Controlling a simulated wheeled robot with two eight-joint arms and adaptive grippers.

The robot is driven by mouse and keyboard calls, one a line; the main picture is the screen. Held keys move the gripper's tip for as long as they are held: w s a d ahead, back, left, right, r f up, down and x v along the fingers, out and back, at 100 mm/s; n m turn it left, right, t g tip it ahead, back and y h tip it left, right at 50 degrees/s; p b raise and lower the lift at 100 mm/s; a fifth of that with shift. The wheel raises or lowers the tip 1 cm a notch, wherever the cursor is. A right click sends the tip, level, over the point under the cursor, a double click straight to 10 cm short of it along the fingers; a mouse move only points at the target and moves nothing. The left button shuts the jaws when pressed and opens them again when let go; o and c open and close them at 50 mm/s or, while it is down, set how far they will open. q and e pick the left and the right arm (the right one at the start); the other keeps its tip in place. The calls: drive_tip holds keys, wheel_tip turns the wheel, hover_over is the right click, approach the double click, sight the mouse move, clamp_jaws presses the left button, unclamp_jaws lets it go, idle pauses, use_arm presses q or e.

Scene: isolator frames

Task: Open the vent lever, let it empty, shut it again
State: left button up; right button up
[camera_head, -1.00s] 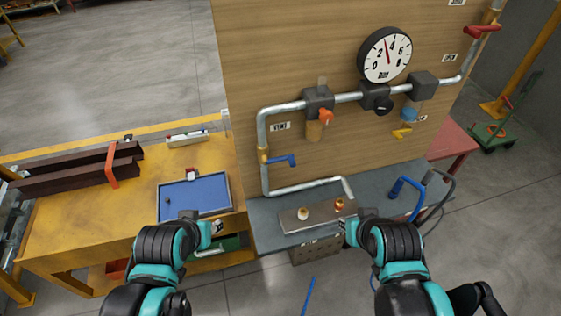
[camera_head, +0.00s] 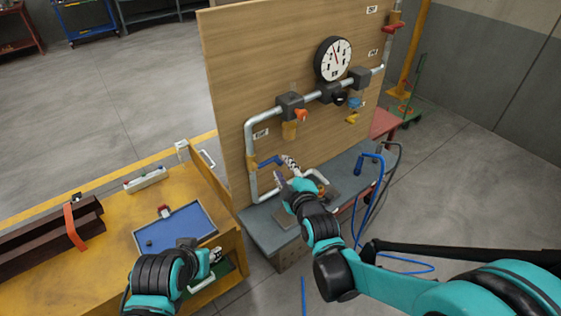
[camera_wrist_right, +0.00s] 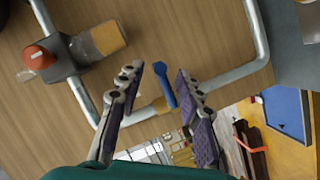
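A blue lever (camera_head: 270,161) sits on a brass valve in the left vertical pipe of the wooden panel. In the right wrist view the blue lever (camera_wrist_right: 165,86) lies between and beyond my right fingers, with the brass valve (camera_wrist_right: 160,105) behind it. My right gripper (camera_head: 284,171) is open and empty, close to the lever; no contact is evident. The label lettering is too small to read. My left gripper (camera_head: 214,256) is low over the yellow bench; its finger opening is unclear.
The gauge (camera_head: 333,59) is above the pipe, with an orange knob (camera_head: 301,115) and a red lever (camera_head: 393,27) along it. A grey bench (camera_head: 258,222) stands below the panel. The yellow bench (camera_head: 115,208) at left carries a blue tray (camera_head: 172,230).

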drive_tip(key=b+x, duration=0.1)
drive_tip(key=x, duration=0.6)
drive_tip(key=shift+w+b, duration=0.3)
drive_tip(key=shift+w, duration=0.05)
drive_tip(key=shift+a+f, duration=0.1)
drive_tip(key=shift+f, duration=0.05)
clamp_jaws()
